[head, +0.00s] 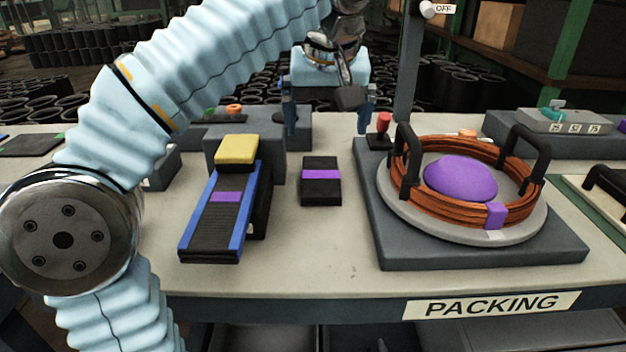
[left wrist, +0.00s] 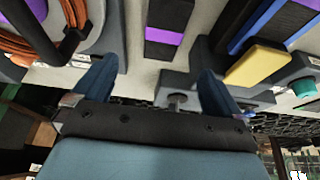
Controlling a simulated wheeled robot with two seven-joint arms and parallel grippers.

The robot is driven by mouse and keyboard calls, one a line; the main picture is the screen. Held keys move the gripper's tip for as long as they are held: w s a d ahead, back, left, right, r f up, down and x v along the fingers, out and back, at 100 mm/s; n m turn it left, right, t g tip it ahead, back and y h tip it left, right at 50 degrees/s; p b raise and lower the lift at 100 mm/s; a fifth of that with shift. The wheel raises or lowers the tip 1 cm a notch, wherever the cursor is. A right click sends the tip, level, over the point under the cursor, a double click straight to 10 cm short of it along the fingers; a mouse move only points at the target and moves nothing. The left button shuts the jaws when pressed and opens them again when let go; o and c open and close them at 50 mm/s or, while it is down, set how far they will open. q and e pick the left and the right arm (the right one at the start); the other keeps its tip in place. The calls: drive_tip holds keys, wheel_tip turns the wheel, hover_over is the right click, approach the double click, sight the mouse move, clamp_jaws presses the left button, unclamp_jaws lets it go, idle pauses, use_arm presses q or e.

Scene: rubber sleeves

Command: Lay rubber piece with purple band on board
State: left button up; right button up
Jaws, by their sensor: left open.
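A black rubber piece with a purple band (head: 321,187) lies flat on the table near its middle. It also shows in the left wrist view (left wrist: 164,38), beyond the fingertips and roughly between them. My left gripper (head: 329,122) hangs above the back of the table, behind the piece, with its blue fingers apart and empty; they show in the left wrist view too (left wrist: 156,72). Left of the piece is a sloping dark board with blue edges (head: 238,230), a purple band across it and a yellow block (head: 237,150) at its upper end. My right gripper is not in view.
A copper-coloured coil (head: 425,212) with black handles surrounds a purple dome (head: 460,178) on a grey base at right. A red knob (head: 384,123) stands at that base's back left corner. Grey blocks stand behind the sloping board. The table front (head: 345,265) is clear.

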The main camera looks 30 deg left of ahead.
use_arm(q)
drive_tip(key=b, duration=0.2)
hover_over(321, 172)
drive_tip(key=s+d, duration=0.2)
drive_tip(key=s, duration=0.1)
drive_tip(key=f, duration=0.6)
drive_tip(key=shift+w+f, duration=0.2)
drive_tip(key=shift+w, duration=0.05)
drive_tip(key=x, duration=0.6)
drive_tip(key=shift+a+b, duration=0.25)
drive_tip(key=shift+b, duration=0.05)
drive_tip(key=shift+r, duration=0.15)
drive_tip(key=c, duration=1.3)
